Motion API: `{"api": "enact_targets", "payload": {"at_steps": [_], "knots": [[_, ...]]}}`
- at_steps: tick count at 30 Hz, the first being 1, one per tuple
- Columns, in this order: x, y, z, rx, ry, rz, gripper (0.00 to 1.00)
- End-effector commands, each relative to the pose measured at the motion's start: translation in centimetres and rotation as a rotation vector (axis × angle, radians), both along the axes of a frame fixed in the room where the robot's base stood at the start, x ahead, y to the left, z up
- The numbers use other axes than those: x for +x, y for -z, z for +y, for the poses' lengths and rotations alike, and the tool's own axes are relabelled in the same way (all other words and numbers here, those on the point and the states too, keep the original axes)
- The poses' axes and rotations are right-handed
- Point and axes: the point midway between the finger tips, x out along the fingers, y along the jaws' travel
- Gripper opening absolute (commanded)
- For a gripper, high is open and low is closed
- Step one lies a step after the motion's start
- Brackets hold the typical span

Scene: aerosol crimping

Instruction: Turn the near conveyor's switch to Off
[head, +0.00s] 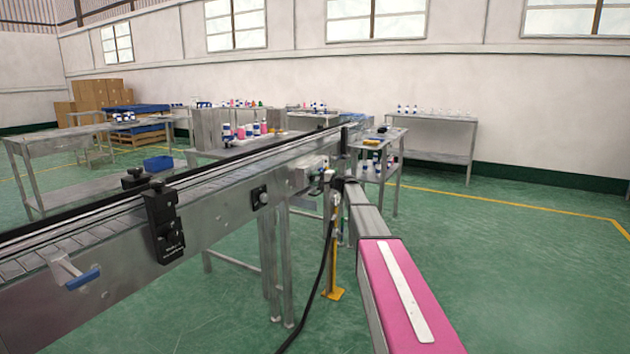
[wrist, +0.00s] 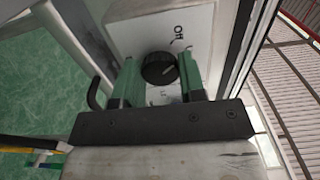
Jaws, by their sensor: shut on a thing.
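The switch is a round black knob (wrist: 158,68) on a pale plate (wrist: 120,35) in the wrist view. The word "Off" is printed above it, to the right, and a short light mark shows on the knob's face. My gripper (wrist: 158,75) has its two greenish fingers on either side of the knob, shut on it. The lower label below the knob is partly visible and unreadable. In the head view the near conveyor (head: 215,200) runs from the lower left to the middle. My arm reaches to its far end, where the switch and fingertips are too small to make out.
A black cable (head: 322,270) hangs to the floor beside a yellow stand (head: 334,250). A small metal table (head: 385,145) with items stands behind the conveyor's end. A black bracket (head: 163,220) juts from the conveyor side. The green floor at right is clear.

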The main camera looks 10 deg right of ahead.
Motion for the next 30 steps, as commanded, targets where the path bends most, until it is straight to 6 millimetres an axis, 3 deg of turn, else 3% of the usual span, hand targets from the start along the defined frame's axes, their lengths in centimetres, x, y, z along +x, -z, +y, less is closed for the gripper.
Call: {"api": "enact_targets", "payload": {"at_steps": [12,29,30], "knots": [[-0.05,0.13,-0.04,-0.117,-0.001,-0.159,0.14],[-0.06,0.15,-0.06,-0.135,0.0,-0.182,0.14],[-0.06,0.15,-0.04,-0.135,0.0,-0.182,0.47]]}}
